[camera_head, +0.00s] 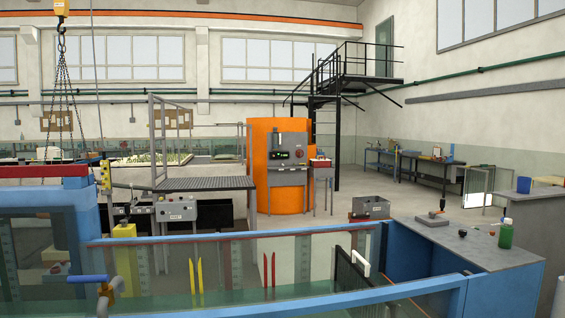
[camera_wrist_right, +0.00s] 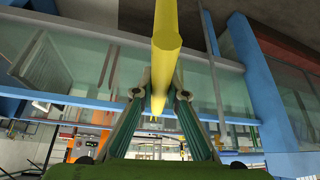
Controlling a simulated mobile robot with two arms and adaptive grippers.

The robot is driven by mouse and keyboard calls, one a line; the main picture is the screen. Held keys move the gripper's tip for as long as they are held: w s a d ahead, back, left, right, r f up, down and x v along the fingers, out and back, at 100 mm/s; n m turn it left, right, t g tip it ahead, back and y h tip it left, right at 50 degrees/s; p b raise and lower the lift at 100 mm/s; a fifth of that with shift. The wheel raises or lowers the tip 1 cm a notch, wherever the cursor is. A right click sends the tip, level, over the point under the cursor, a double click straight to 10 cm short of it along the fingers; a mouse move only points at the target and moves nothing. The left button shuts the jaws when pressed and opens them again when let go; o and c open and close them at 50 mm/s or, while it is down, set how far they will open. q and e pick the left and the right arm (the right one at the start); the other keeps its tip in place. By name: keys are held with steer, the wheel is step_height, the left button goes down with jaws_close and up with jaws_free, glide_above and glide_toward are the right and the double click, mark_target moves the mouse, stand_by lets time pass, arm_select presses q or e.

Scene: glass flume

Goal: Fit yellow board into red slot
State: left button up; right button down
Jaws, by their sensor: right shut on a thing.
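My right gripper (camera_wrist_right: 161,92) shows only in the right wrist view, with its fingers closed on a thick yellow bar (camera_wrist_right: 168,42). The bar runs up and out of the top of that view. I cannot tell whether it is part of the yellow board, and no board panel is clear. In the head view, a pair of upright red strips (camera_head: 269,270) marks the red slot at the flume's glass wall. A pair of yellow strips (camera_head: 197,275) stands to its left. Neither gripper shows in the head view.
The flume has a blue rim (camera_head: 230,237) and glass walls. A dark panel with a white handle (camera_head: 361,262) stands in it, right of the red strips. A blue valve handle (camera_head: 87,279) is at the near left. A green bottle (camera_head: 505,234) stands on a grey bench (camera_head: 460,248).

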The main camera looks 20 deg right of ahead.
step_height(320, 180, up, 12)
steer(key=p, duration=1)
steer(key=shift+w, duration=0.15)
steer(key=shift+f, duration=0.15)
